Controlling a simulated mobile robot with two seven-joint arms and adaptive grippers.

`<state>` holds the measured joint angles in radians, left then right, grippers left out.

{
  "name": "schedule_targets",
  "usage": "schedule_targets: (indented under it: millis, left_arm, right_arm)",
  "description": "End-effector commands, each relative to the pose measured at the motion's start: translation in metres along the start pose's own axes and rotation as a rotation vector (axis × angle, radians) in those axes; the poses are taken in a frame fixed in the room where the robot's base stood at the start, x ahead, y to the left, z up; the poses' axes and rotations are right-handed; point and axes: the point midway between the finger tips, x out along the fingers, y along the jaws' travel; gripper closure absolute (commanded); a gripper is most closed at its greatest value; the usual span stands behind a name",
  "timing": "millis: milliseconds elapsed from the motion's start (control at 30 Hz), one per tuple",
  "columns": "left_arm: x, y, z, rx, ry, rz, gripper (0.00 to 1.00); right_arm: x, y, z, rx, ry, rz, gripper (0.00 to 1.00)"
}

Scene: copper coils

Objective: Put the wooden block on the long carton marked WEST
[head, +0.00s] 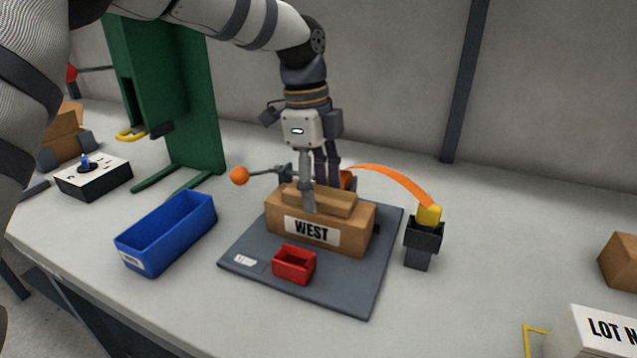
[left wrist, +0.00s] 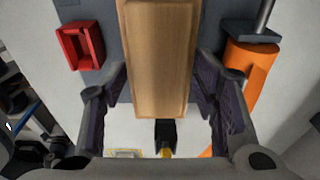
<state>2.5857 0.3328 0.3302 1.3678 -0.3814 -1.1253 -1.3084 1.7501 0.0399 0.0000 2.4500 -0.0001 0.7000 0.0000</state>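The long carton marked WEST (head: 355,238) stands on the dark grey mat, its label facing front. The wooden block (head: 335,203) lies flat along the carton's top. My left gripper (head: 313,196) points straight down over the block, with one finger in front of it and the other partly hidden behind. In the left wrist view, the block (left wrist: 158,60) lies between the two fingers (left wrist: 160,85). The fingertips are very close to its sides; whether they press on it cannot be told. The carton is mostly hidden under the block there. My right gripper is not in view.
A red bin (head: 294,265) stands on the mat (head: 345,292) before the carton. A blue bin (head: 165,232) is left. An orange curved strip (head: 395,180) arches beside a dark stand (head: 420,240) at right. An orange ball on a rod (head: 240,176) sits close left.

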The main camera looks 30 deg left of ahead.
Motion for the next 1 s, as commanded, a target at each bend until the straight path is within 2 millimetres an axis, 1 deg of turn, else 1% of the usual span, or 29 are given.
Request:
schedule_targets:
  millis: [267, 367, 467, 600, 700, 833, 900, 1000]
  left_arm:
    - [0.000, 0.000, 0.000, 0.000, 0.000, 0.000, 0.39]
    - [-0.008, -0.001, -0.001, 0.000, 0.000, -0.002, 0.39]
    - [-0.030, -0.001, -0.001, 0.000, 0.000, -0.004, 0.39]
    - [-0.069, -0.001, -0.001, 0.000, 0.001, -0.002, 0.39]
    - [-0.093, -0.002, 0.000, -0.001, 0.001, 0.000, 0.39]
    - [-0.114, -0.002, -0.001, -0.001, 0.000, 0.003, 0.39]
    - [-0.120, -0.001, -0.001, -0.001, 0.000, 0.004, 0.39]
    - [-0.123, 0.000, -0.001, 0.000, 0.001, 0.003, 0.39]
  right_arm:
    - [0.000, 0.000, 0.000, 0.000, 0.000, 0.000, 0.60]
    - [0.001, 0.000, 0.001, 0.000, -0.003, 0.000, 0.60]
    - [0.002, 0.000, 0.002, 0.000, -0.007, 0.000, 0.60]
    - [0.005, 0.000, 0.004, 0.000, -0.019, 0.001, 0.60]
    - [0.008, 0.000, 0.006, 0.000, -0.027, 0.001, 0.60]
    - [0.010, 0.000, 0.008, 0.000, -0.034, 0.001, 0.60]
    - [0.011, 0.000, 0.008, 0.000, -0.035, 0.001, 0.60]
    - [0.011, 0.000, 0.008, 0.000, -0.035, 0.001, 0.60]
